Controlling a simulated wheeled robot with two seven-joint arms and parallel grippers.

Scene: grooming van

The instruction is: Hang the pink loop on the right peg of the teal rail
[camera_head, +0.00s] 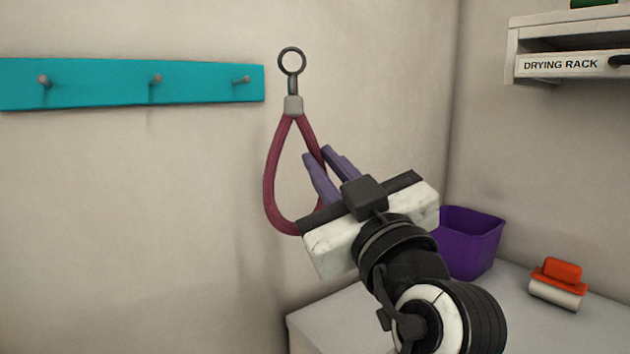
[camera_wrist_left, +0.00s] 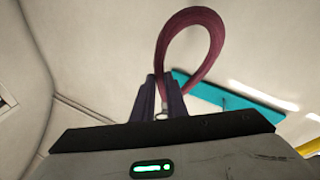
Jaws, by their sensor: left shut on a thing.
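The pink loop (camera_head: 270,180) is a dark pink strap with a grey ferrule and a dark metal ring (camera_head: 291,61) at its top. My left gripper (camera_head: 317,152) is shut on the right side of the loop, and the strap hangs upright below the ring. The loop also shows above the purple fingers in the left wrist view (camera_wrist_left: 218,42). The teal rail (camera_head: 100,85) is on the wall at the left, with three pegs. The right peg (camera_head: 241,80) is left of the ring in the picture, with a gap between them. My right gripper is out of view.
A white counter (camera_head: 345,315) stands below, with a purple bin (camera_head: 472,240) and an orange-and-white brush-like item (camera_head: 560,280) on it. A shelf labelled DRYING RACK (camera_head: 560,65) is at the upper right. The wall around the rail is clear.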

